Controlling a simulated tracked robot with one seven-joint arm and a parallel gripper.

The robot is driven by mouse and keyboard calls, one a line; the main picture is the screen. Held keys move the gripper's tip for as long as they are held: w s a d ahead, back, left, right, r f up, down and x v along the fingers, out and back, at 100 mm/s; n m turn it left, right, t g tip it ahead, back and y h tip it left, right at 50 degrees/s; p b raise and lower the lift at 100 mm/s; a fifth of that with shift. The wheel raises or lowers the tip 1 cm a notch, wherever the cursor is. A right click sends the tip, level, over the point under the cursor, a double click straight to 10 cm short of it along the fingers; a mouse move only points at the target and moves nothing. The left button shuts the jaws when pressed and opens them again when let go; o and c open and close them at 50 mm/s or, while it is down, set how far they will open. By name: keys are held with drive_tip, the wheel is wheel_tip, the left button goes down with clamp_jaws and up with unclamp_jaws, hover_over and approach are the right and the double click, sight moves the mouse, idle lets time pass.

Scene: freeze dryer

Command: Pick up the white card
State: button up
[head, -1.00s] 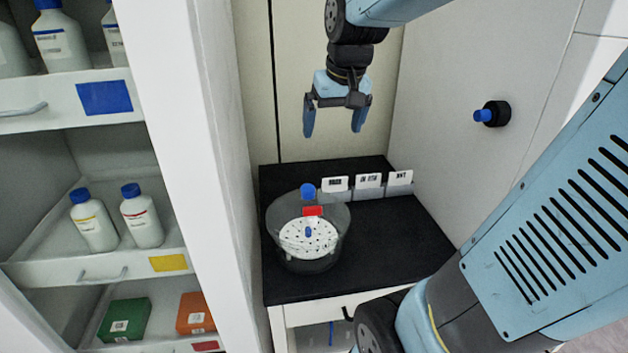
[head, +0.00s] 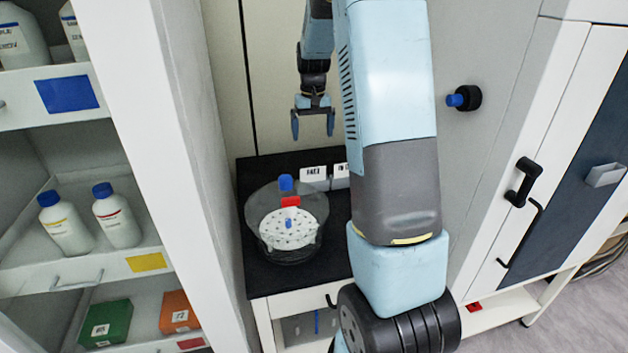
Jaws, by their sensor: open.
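A white card (head: 313,173) with dark lettering stands upright at the back of the black worktop. A second white card (head: 341,170) stands to its right, partly hidden behind my arm. The third card seen earlier is hidden. The cards stand in a grey holder (head: 318,186). My gripper (head: 313,132) is open and empty, fingers pointing down. In the picture it is above the first white card and apart from it.
A clear round chamber (head: 262,240) with a white perforated disc stands in front of the cards. A shelf unit (head: 185,130) with bottles and boxes is close on the left. A blue-tipped black knob (head: 463,98) sticks out of the right wall.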

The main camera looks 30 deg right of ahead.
drive_tip(key=f, duration=0.1)
hover_over(313, 171)
wheel_tip(313, 171, down, 8)
drive_tip(key=shift+w+d+f, duration=0.1)
drive_tip(key=shift+f, duration=1.35)
drive_tip(key=shift+w+f, duration=0.1)
drive_tip(key=shift+f, duration=1.35)
drive_tip(key=c, duration=0.7)
wheel_tip(313, 171, up, 10)
drive_tip(key=shift+r, duration=0.1)
drive_tip(key=shift+c, duration=0.2)
